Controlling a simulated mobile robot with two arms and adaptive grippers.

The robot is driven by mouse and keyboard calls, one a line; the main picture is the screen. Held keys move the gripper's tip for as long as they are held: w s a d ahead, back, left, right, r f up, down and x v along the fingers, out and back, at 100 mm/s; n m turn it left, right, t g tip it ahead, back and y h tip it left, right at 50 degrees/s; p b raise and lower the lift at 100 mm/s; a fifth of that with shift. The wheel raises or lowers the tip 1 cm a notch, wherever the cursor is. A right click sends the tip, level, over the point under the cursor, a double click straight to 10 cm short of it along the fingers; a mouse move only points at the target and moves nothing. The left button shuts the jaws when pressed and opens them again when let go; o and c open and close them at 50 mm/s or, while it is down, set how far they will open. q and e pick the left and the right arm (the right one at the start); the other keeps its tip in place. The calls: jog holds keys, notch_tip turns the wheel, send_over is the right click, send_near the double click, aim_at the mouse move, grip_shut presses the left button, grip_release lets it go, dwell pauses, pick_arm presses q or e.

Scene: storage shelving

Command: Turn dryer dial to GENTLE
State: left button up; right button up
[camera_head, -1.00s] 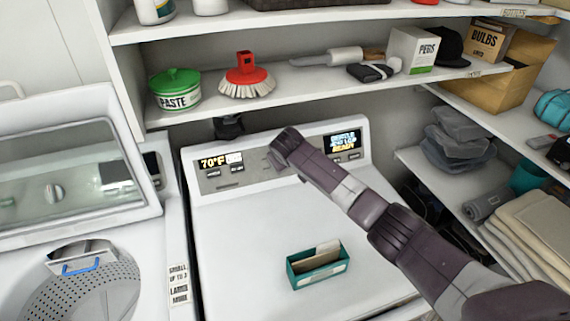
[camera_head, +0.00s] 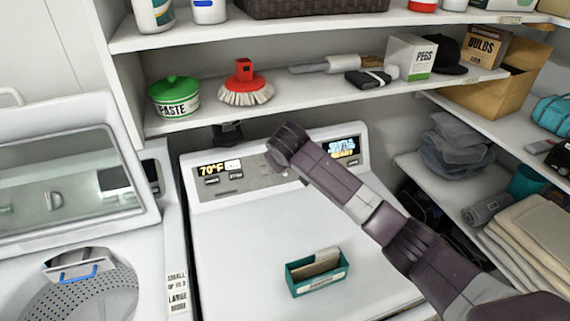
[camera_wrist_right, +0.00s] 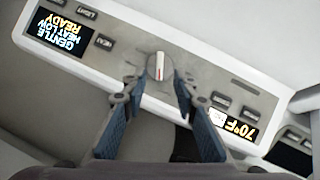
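The dryer (camera_head: 300,237) is white, with a grey control panel (camera_head: 238,182) along its back. In the right wrist view the dial (camera_wrist_right: 160,68) is a round knob with a pale pointer bar, near the middle of the panel. My right gripper (camera_wrist_right: 157,79) is open and empty, its fingertips on either side just below the dial; contact cannot be told. The dryer display (camera_wrist_right: 58,38) reads GENTLE, HEAT LOW, READY, upside down. In the head view my right wrist hides the dial. My left gripper is not in view.
A teal box (camera_head: 318,272) with cards stands on the dryer top. The washer (camera_head: 82,285) is at left, its lid (camera_head: 65,180) raised. A shelf (camera_head: 310,82) with a paste tin (camera_head: 174,97) and a red brush (camera_head: 245,85) overhangs the panel. Side shelves are at right.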

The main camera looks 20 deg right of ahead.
jog(key=shift+v, duration=1.85)
jog(key=shift+f, duration=0.1)
